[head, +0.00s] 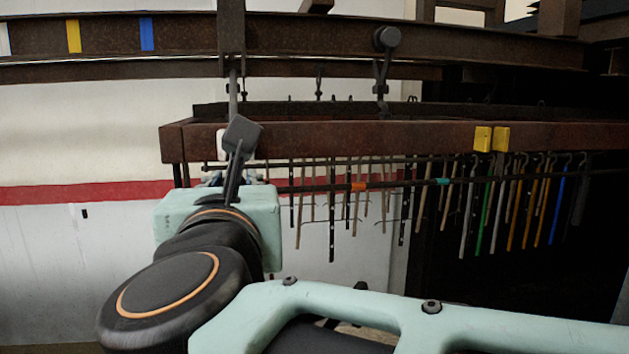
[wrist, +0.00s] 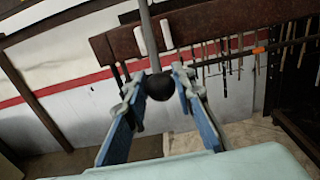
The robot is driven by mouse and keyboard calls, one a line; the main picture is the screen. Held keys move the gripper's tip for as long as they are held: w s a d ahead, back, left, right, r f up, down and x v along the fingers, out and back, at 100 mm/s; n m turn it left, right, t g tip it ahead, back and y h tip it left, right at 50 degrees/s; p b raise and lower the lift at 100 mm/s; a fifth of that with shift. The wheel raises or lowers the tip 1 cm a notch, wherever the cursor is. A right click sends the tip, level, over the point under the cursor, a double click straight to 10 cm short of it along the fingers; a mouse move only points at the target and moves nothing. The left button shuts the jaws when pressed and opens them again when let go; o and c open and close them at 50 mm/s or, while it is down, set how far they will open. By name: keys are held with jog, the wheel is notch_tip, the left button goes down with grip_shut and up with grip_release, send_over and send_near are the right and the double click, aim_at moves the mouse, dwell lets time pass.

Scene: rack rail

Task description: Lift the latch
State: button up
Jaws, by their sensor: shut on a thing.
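A latch shows in the wrist view as a grey rod (wrist: 150,38) coming down from the top, with a round black knob (wrist: 160,86) at its lower end. My gripper (wrist: 159,80) has its two fingers shut on the knob, one on each side. In the head view the grey rod (head: 233,88) hangs below the upper beam, in front of the rusty rail. The knob and most of my fingers are hidden there behind my wrist. A second dark lever with a round black end (head: 386,39) is at the upper beam, to the right.
A rusty lower rail (head: 350,136) runs across just beyond my gripper, with two yellow blocks (head: 491,139) on it. Several rods and hooks (head: 520,205) hang from a bar behind and to the right. The upper beam (head: 450,45) bounds the space above.

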jog(key=s+d+r+p, duration=0.1)
jog(key=s+r+p, duration=0.3)
jog(key=s+r, duration=0.1)
jog(key=shift+r, duration=0.85)
jog(key=shift+d, duration=0.1)
jog(key=o, duration=1)
jog(key=shift+f, duration=0.1)
jog(key=shift+s, duration=0.1)
jog(key=v, duration=0.7)
